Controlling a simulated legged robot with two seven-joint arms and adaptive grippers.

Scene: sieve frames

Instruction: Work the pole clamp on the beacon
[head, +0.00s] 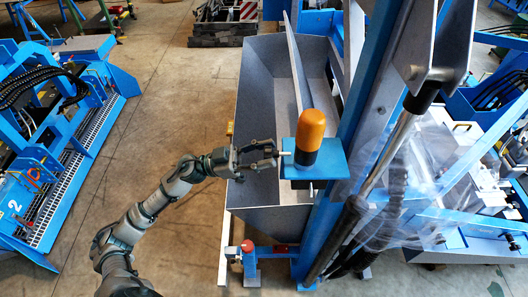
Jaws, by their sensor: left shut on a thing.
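The beacon (310,131) has an orange dome on a black base and stands upright on a blue plate (333,160). The plate sits beside a slanted blue beam, over the edge of a grey hopper. The pole clamp (285,153) shows as a small pale piece at the left side of the beacon's black base. My left arm comes in from the lower left. Its gripper (273,154) is shut on the pole clamp, just left of the beacon. The fingers hide much of the clamp. My right gripper is not in view.
The grey hopper (258,100) lies under and behind my left gripper. The blue beam (365,100) and a hydraulic cylinder (388,150) stand close on the right. A small red-topped post (248,246) is below. Open concrete floor (165,110) lies to the left.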

